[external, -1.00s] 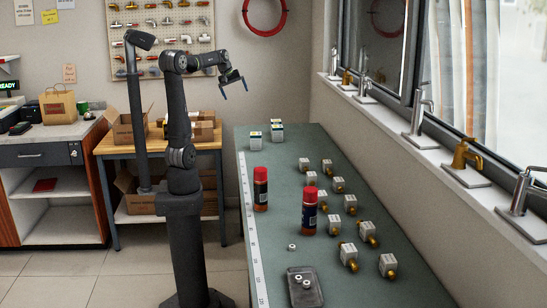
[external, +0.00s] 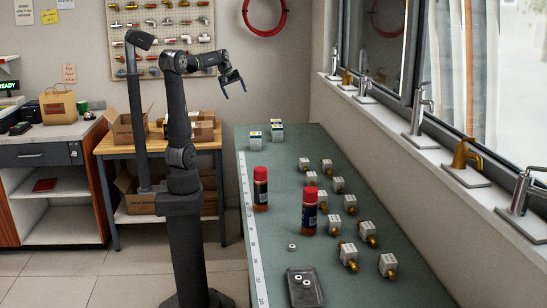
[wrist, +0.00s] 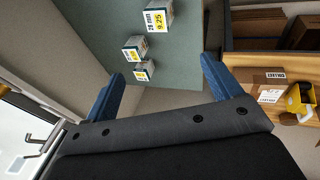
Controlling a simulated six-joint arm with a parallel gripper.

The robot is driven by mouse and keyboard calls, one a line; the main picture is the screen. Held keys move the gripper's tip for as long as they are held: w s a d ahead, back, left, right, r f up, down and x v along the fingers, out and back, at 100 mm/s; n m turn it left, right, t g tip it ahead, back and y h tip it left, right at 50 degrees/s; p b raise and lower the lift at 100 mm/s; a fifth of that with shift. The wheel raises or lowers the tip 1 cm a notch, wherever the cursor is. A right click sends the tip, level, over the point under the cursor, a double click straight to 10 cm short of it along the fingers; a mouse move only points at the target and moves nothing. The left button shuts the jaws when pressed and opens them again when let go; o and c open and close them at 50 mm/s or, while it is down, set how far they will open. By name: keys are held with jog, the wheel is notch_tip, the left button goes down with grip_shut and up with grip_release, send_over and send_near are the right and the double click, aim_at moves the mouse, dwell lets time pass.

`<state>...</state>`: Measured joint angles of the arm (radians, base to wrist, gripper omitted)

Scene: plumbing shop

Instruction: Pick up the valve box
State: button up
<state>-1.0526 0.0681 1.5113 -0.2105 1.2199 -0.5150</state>
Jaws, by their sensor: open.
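My gripper (external: 235,92) is open and empty, in the air above the far left end of the green bench. In the wrist view its two blue fingers (wrist: 161,68) stand wide apart. Small labelled boxes (external: 277,134) stand at the far end of the bench, lower than my gripper and to its right. The wrist view shows three of them, a larger box (wrist: 158,16) marked 9.25 and two smaller boxes (wrist: 134,48) (wrist: 144,70). I cannot tell which one is the valve box. None is between the fingers.
Several grey cubes with brass fittings (external: 348,255) stand along the bench (external: 262,160). Two red-capped cans (external: 260,188) (external: 309,212) stand mid-bench. A wall and a sill with taps (external: 466,160) border the right side.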

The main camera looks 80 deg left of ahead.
aim_at(256, 133)
jog(key=w+a+f+m+g+h, duration=0.15)
jog(key=w+a+f+g, duration=0.35)
jog(key=w+f, duration=0.65)
jog(key=shift+t+h, duration=0.35)
jog(key=shift+t, duration=0.15)
jog(key=f, duration=0.8)
jog(key=a+f, duration=0.1)
jog(key=f, duration=0.3)
jog(key=shift+s+f, duration=0.15)
jog(key=shift+a+f, duration=0.2)
jog(key=shift+f, duration=2.45)
jog(key=c, duration=1.3)
jog(key=shift+r, duration=0.1)
jog(key=shift+c, duration=0.5)
jog(key=shift+r, duration=0.1)
